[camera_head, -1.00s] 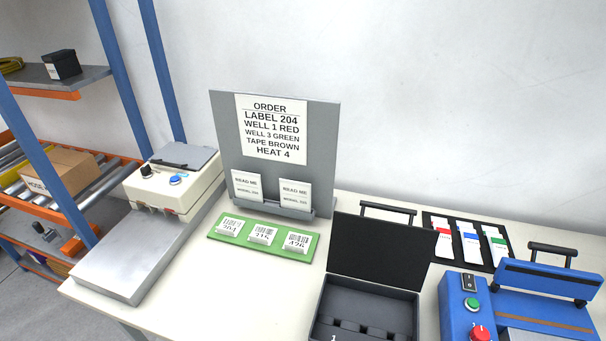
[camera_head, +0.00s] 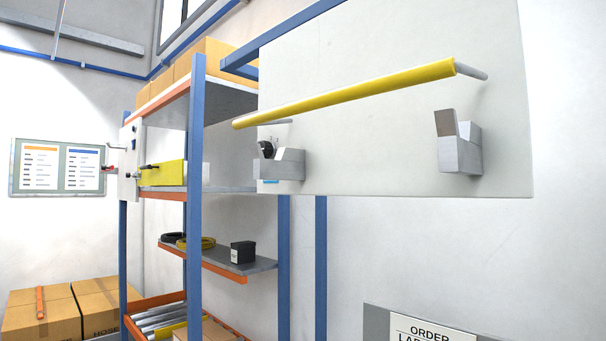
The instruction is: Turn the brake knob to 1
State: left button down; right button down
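No knob in view can be read as the brake knob. A dark round part (camera_head: 266,146) shows at the left end of a large pale panel (camera_head: 390,150), partly hidden behind a grey cradle block (camera_head: 281,168). I cannot tell whether it is a knob, and no number can be read by it. Small dark and red fittings (camera_head: 109,169) show on a white plate (camera_head: 130,165) at the left, too small to make out. Neither of my grippers is in view.
A yellow bar (camera_head: 345,93) runs along the pale panel, above a second grey cradle (camera_head: 459,150). A blue and orange rack (camera_head: 195,150) holds boxes, a yellow block (camera_head: 163,173) and a small black box (camera_head: 242,252). An order board (camera_head: 376,322) is at the bottom right.

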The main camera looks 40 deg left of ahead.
aim_at(267, 148)
jog(key=j+z, duration=0.3)
jog(key=z, duration=0.15)
jog(key=j+z, duration=0.25)
jog(key=z, duration=0.2)
jog(key=k+j+z, duration=0.15)
jog(key=j, duration=0.3)
jog(key=k+j+z, duration=0.15)
jog(key=j, duration=0.3)
jog(key=k+j+z, duration=0.2)
jog(key=k+j, duration=0.15)
jog(key=k+j+z, duration=0.15)
jog(key=k+j, duration=0.15)
jog(key=j, duration=0.1)
